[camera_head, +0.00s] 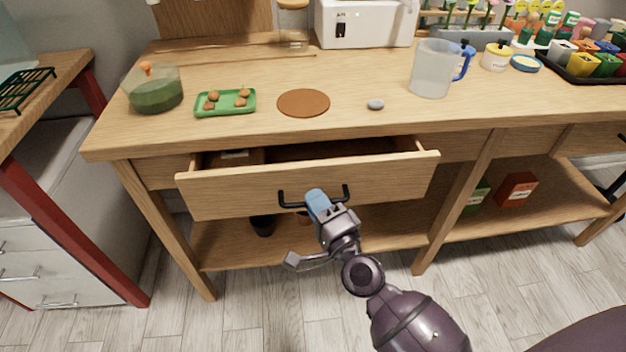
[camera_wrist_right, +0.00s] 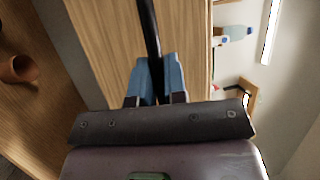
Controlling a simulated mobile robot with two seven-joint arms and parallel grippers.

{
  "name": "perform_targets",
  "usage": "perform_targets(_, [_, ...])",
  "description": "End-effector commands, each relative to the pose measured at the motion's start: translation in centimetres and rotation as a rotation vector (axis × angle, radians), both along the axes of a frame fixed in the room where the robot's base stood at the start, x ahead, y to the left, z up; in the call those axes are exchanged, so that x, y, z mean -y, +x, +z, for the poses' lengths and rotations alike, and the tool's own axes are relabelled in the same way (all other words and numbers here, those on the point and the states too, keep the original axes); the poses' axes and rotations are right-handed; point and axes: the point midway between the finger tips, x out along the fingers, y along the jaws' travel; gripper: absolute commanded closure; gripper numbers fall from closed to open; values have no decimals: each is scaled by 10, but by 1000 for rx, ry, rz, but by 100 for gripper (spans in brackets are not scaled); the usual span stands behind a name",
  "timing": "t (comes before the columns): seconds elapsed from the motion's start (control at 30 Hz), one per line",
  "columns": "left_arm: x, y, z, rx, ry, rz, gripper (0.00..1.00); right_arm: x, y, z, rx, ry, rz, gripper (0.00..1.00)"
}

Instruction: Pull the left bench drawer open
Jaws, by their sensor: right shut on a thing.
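The left bench drawer (camera_head: 240,190) is wooden and stands partly pulled out of the bench; its dark interior shows behind the front panel. Its black bar handle (camera_head: 284,199) is fixed to the middle of the front. My right gripper (camera_head: 318,203) has its blue fingers at the handle. In the right wrist view, the blue fingers (camera_wrist_right: 157,80) are shut on the black handle bar (camera_wrist_right: 149,30), with the wooden drawer front (camera_wrist_right: 105,50) behind it. My left gripper is not in view.
The bench top (camera_head: 340,70) holds a green tray (camera_head: 225,103), a brown disc (camera_head: 303,103), a grey stone (camera_head: 375,104) and a clear jug (camera_head: 431,70). A lower shelf (camera_head: 370,222) bears pots and boxes. A red-legged table (camera_head: 60,190) stands at left. Floor in front is clear.

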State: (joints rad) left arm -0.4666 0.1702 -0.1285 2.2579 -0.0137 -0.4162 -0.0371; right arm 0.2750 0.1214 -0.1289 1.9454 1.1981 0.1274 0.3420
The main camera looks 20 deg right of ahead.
Motion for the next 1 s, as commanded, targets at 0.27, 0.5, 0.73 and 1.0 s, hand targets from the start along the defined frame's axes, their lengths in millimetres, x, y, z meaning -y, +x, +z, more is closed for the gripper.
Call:
perform_targets(0.27, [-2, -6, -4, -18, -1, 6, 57, -21, -78, -1, -4, -1, 1, 100])
perform_targets(0.5, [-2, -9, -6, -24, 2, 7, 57, -38, -136, -1, -4, 0, 1, 100])
perform_targets(0.73, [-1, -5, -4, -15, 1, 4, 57, -50, -176, -1, -3, 0, 1, 100])
perform_targets(1.0, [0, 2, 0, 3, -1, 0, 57, -56, -197, 0, 1, -1, -1, 100])
